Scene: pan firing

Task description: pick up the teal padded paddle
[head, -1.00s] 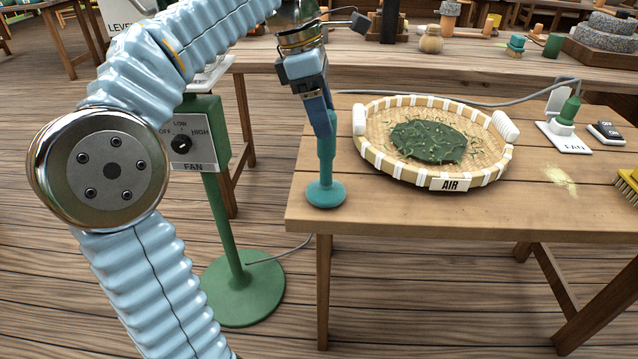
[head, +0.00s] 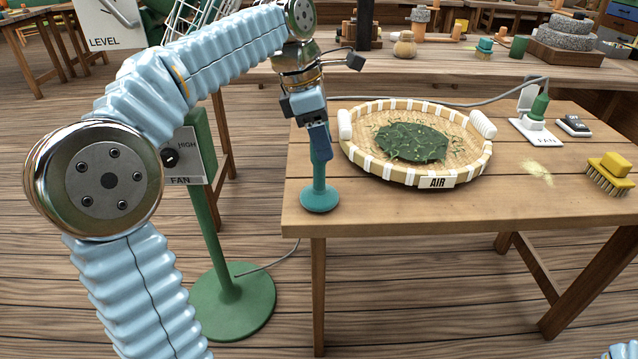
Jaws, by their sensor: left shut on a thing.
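The teal padded paddle (head: 319,199) stands upright near the left edge of the wooden table, with its round pad down and its handle up. The pad appears to rest on the tabletop. My left gripper (head: 320,142) points down from above and is shut on the paddle's handle. The fingers hide the upper part of the handle. My right gripper is not in the picture; only a bit of blue sleeve shows at the bottom right corner.
A round woven tray (head: 437,183) labelled AIR, holding green leaves, lies right of the paddle. A green fan stand (head: 228,300) is left of the table. The table's front middle is clear.

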